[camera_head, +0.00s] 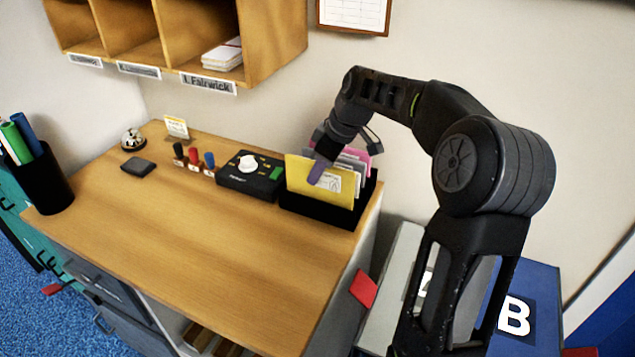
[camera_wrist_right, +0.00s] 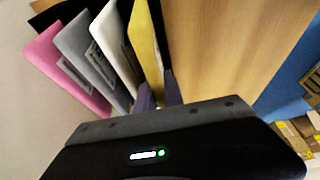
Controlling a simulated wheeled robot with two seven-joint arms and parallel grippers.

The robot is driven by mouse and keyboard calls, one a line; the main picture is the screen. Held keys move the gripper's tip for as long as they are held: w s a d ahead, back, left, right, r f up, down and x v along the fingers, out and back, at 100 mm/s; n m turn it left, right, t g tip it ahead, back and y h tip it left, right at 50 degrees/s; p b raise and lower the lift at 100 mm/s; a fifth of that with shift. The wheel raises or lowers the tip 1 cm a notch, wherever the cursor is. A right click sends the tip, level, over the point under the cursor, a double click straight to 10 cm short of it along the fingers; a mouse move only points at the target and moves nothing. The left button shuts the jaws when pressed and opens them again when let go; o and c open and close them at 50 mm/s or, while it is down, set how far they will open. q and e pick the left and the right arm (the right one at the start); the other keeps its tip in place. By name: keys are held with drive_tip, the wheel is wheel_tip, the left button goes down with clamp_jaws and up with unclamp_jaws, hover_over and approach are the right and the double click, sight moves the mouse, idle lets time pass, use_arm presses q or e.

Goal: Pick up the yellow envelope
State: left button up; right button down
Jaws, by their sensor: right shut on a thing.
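The yellow envelope (camera_head: 300,174) stands at the front of a black sorter (camera_head: 315,210) on the right end of the wooden desk. My right gripper (camera_head: 318,170) reaches down from behind and is shut on its upper edge. In the right wrist view the yellow envelope (camera_wrist_right: 146,45) runs down between the purple-grey fingertips (camera_wrist_right: 160,97). White, grey and pink envelopes stand behind it in the sorter; the pink envelope (camera_wrist_right: 50,60) is farthest from the yellow one. The envelope's lower part is hidden by the sorter's front wall. My left gripper is not in view.
A black box with a white knob (camera_head: 250,175) sits just left of the sorter. Several small coloured stampers (camera_head: 195,158), a bell (camera_head: 133,138) and a pen cup (camera_head: 40,180) stand farther left. The front of the desk (camera_head: 210,240) is clear.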

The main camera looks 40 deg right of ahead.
wheel_tip(320, 180, up, 7)
drive_tip(key=shift+r, duration=0.1)
idle(1.0)
